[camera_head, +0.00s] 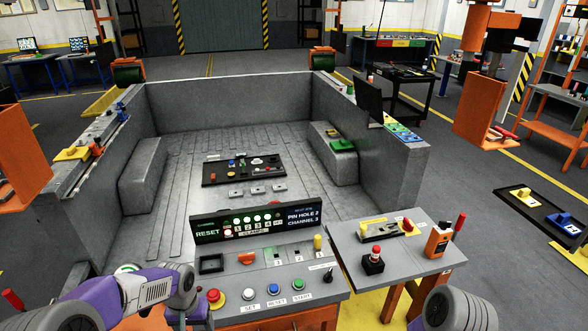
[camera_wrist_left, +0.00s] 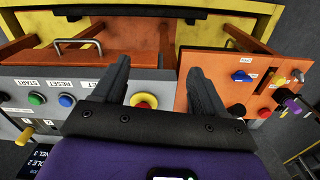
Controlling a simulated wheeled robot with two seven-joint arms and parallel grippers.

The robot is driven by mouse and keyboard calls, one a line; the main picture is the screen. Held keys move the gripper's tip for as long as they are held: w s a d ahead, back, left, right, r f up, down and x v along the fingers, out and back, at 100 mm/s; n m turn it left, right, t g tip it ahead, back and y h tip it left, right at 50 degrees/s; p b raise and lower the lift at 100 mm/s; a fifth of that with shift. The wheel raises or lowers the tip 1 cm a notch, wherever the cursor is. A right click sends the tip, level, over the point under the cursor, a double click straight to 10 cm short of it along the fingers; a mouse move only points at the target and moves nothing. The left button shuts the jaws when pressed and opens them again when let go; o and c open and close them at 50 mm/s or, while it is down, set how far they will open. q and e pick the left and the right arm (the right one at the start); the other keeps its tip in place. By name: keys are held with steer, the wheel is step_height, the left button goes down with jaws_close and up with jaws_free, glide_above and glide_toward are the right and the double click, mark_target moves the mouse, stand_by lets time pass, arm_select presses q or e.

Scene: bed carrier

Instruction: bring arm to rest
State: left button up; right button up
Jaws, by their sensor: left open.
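My left arm (camera_head: 130,297) comes in from the left in the head view, with its purple and grey links at the left end of the control console (camera_head: 325,284). Its fingers are not clear there. In the left wrist view my left gripper (camera_wrist_left: 160,80) is open, its two dark fingers apart with nothing held between them. The red and yellow button (camera_wrist_left: 144,101) shows between the fingers. Of my right arm only a grey rounded link (camera_head: 455,310) shows at the lower right of the head view; its gripper is out of view.
The console carries SET, RESET and START buttons and a display (camera_head: 255,221). A side table (camera_head: 437,263) with a red push button (camera_head: 374,258) stands to its right. Behind lies a grey walled bed (camera_head: 235,105) with a dark panel (camera_head: 243,169).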

arm_select(q)
steer(key=s+d+f+h, duration=0.2)
steer(key=d+f, duration=0.4)
steer(key=f, duration=0.4)
steer(key=s+d+f+n+h+b, duration=0.1)
steer(key=s+d+f+h, duration=0.1)
steer(key=s+d+f, duration=0.7)
steer(key=s+f, duration=0.3)
steer(key=s, duration=0.1)
steer(key=shift+s+d+f+n+t, duration=0.2)
steer(key=shift+s+d+n+t, duration=0.1)
steer(key=shift+s+d, duration=0.1)
